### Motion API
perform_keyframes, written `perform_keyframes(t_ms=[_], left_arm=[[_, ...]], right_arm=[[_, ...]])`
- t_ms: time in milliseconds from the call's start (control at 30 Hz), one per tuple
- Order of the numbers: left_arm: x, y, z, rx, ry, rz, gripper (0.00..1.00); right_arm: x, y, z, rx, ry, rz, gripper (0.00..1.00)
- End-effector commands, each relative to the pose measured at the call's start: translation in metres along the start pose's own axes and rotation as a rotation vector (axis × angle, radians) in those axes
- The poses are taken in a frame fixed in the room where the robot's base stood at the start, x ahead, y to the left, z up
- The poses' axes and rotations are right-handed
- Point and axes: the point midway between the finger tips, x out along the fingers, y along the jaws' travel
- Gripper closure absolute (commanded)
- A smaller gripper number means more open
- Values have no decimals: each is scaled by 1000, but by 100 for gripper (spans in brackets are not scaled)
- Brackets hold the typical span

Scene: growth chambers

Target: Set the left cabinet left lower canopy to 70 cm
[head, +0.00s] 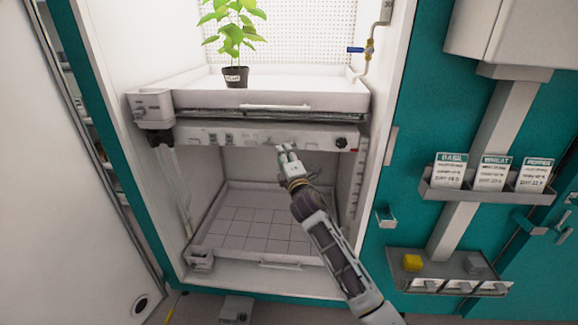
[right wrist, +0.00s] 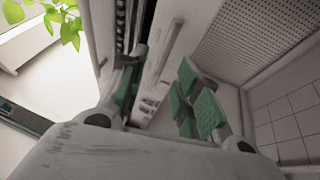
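The lower canopy (head: 310,137) is a pale horizontal bar under the upper shelf of the open cabinet, with a dark knob (head: 341,143) at its right end. A marked strip (head: 357,190) runs down the right inner wall below it. My right gripper (head: 284,151) is at the canopy's front lower edge, right of its middle. In the right wrist view the gripper (right wrist: 160,95) has its green-padded fingers apart, with the canopy (right wrist: 160,62) showing between and beyond them. Contact cannot be told. My left gripper is not in view.
The upper shelf tray (head: 305,98) holds a potted plant (head: 236,76) above the canopy. A gridded lower tray (head: 250,232) lies empty below. A door (head: 60,200) stands open at left.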

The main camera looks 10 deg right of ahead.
Motion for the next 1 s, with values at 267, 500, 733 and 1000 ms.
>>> perform_keyframes(t_ms=[267, 500, 733, 1000], left_arm=[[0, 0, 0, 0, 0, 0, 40], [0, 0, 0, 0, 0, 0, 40], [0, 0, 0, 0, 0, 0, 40], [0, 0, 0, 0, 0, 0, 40]], right_arm=[[-28, 0, 0, 0, 1, 1, 67], [-44, 0, 0, 1, 0, 1, 67], [-49, 1, 0, 1, 0, 1, 67], [-49, 1, 0, 1, 0, 1, 67]])
